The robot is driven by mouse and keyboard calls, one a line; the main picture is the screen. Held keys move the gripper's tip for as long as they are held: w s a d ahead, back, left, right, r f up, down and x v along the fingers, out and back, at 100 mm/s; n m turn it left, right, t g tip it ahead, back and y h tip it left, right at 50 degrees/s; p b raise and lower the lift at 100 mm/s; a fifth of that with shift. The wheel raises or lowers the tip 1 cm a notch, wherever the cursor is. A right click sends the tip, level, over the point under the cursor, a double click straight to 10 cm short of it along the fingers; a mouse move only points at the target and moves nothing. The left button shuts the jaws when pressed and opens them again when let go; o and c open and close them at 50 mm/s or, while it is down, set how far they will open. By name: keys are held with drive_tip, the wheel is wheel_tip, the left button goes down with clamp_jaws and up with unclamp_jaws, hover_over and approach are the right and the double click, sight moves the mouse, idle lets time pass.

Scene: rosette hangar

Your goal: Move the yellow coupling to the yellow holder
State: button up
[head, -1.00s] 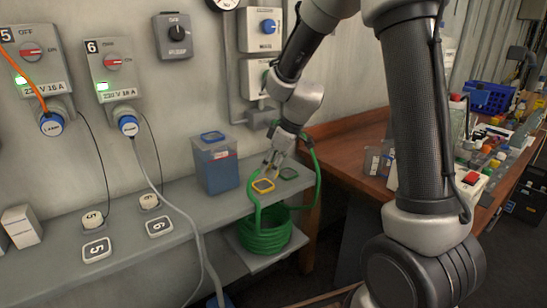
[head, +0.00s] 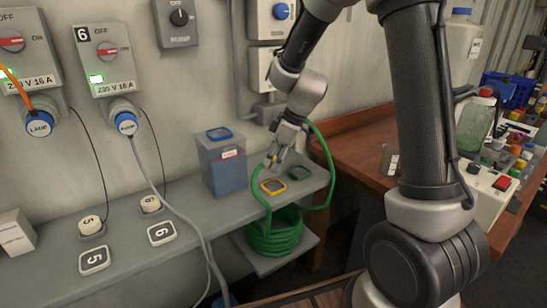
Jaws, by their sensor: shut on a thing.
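The yellow holder (head: 273,187) is a small square frame with a dark middle, near the front edge of the grey shelf. My gripper (head: 273,162) points down just above it and is shut on the yellow coupling (head: 275,157). Only a small bit of yellow shows between the fingers, so its exact tilt cannot be told. The coupling appears apart from the holder. A green hose (head: 325,158) loops beside my gripper and down to a coil.
A green holder (head: 299,173) lies right of the yellow one. A blue-lidded box (head: 222,165) stands close on the left. The green coil (head: 274,238) sits on a lower shelf. Tags marked 5 and 6 (head: 161,234) lie further left. A wooden bench (head: 355,150) is at right.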

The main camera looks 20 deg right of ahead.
drive_tip(key=shift+f, duration=2.5)
drive_tip(key=shift+f, duration=0.45)
drive_tip(key=o, duration=1.1)
drive_tip(key=v, duration=1.2)
drive_tip(key=shift+f, duration=0.1)
